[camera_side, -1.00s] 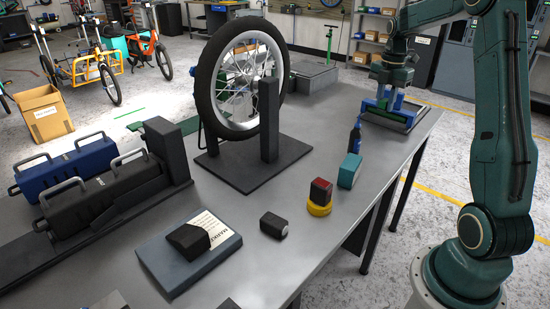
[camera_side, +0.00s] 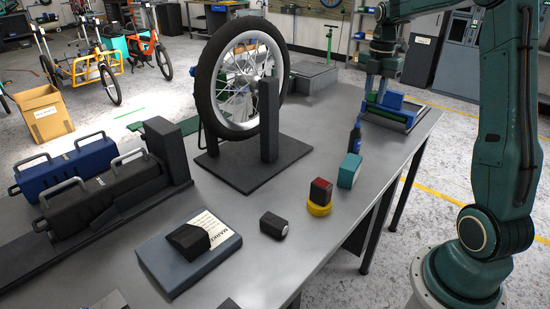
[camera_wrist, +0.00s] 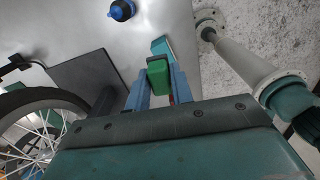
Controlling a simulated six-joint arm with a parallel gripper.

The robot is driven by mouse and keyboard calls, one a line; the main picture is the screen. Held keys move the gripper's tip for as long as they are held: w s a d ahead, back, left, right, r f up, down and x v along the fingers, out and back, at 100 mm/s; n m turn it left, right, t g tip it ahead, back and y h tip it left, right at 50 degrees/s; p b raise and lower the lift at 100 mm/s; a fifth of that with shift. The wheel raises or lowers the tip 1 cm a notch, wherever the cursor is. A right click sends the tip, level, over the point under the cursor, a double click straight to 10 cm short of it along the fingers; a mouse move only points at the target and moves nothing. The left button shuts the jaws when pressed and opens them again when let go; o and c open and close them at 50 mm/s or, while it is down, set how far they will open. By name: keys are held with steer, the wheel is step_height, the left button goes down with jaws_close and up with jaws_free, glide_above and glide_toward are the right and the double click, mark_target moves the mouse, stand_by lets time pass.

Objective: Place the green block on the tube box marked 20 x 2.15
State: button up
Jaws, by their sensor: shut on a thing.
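My gripper (camera_wrist: 158,88) is shut on the green block (camera_wrist: 158,76), which sits between the two blue fingers in the wrist view. In the side view my gripper (camera_side: 375,93) is over the grey tray (camera_side: 405,124) at the table's far right end. The green block is not clear there. No marking 20 x 2.15 can be read. Small boxes stand nearer on the table: a teal box (camera_side: 349,171), a red box (camera_side: 320,190) on a yellow round piece (camera_side: 319,208), and a black box (camera_side: 273,224). The teal box also shows beyond the block in the wrist view (camera_wrist: 160,46).
A blue bottle (camera_side: 355,138) stands between the tray and the teal box. A wheel on a stand (camera_side: 268,120) rises mid-table. The front right edge is close to the small boxes.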

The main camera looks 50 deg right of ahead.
step_height(320, 180, up, 4)
glide_above(352, 162)
steer(key=shift+n, duration=0.4)
step_height(352, 162, down, 16)
steer(key=shift+w+f, duration=0.1)
steer(key=shift+f, duration=0.1)
steer(key=shift+f, duration=2)
steer(key=shift+f, duration=0.1)
steer(key=o, duration=0.9)
steer(key=shift+o, duration=0.2)
step_height(352, 162, up, 12)
